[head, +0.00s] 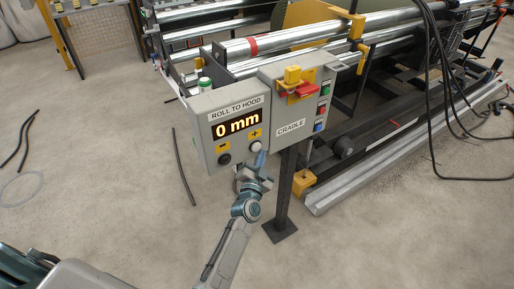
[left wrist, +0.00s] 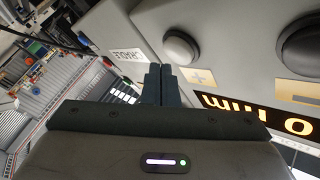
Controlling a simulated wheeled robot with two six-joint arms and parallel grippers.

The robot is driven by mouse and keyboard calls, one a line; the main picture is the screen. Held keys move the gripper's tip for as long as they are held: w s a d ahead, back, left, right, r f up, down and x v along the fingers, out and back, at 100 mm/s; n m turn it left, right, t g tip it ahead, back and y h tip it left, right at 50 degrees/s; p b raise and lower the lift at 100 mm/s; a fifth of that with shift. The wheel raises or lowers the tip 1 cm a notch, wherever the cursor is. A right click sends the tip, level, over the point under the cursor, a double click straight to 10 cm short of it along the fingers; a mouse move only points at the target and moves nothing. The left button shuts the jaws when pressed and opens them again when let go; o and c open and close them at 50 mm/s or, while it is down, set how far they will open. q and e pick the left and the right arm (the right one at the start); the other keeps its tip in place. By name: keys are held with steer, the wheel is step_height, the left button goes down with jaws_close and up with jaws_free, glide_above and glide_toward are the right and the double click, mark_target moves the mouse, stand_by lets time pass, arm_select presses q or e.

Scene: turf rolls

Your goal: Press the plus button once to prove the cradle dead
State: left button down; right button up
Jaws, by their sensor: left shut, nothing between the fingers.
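The grey control box (head: 203,119) is labelled ROLL TO HOOD, and its lit display (head: 238,124) reads 0 mm. The pale round plus button (head: 256,147) sits at its lower right, under a yellow plus label. The plus button also shows in the left wrist view (left wrist: 181,47). The darker minus button (head: 224,159) is to its left. My left gripper (head: 261,158) is shut and empty, its tips close to the plus button at its lower right. In the left wrist view the fingertips (left wrist: 160,72) appear beside the button, not over it. Whether they touch the box cannot be told.
The CRADLE box (head: 291,128) adjoins on the right, with a red handle (head: 298,90), a yellow piece on it and several coloured buttons. A dark post (head: 284,190) holds the boxes up. Behind stands a roller machine (head: 285,42). Black cables (head: 437,85) hang at right. Floor at left is mostly clear.

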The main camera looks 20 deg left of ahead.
arm_select(q)
steer(key=shift+s+d+b, duration=0.15)
steer(key=shift+s+d, duration=0.65)
steer(key=shift+d, duration=0.2)
steer(key=shift+s+d+b, duration=0.15)
steer(key=shift+s+d, duration=0.6)
steer(key=shift+d, duration=0.2)
steer(key=s+a+f+g+h, duration=0.1)
steer(key=s+f+g, duration=0.35)
steer(key=f, duration=0.75)
steer(key=s+a+f+n+g+h, duration=0.1)
steer(key=s+f+g, duration=0.1)
steer(key=s+f, duration=0.85)
steer(key=s+a+f+g+h, duration=0.1)
steer(key=s+f+g, duration=0.2)
steer(key=f, duration=1.1)
steer(key=s+a+f+n+g, duration=0.1)
steer(key=s+a+f+g, duration=0.2)
steer(key=s, duration=0.9)
steer(key=s+a+f+n+g+y, duration=0.1)
steer(key=s+a+f, duration=0.3)
steer(key=s+f, duration=0.5)
steer(key=s+a+f+n+g, duration=0.2)
steer(key=s+a+f+g, duration=0.2)
steer(key=s, duration=1.1)
step_height(320, 180, down, 2)
steer(key=shift+s+n+g, duration=0.2)
steer(key=shift+n+g, duration=0.1)
steer(key=shift+g, duration=0.05)
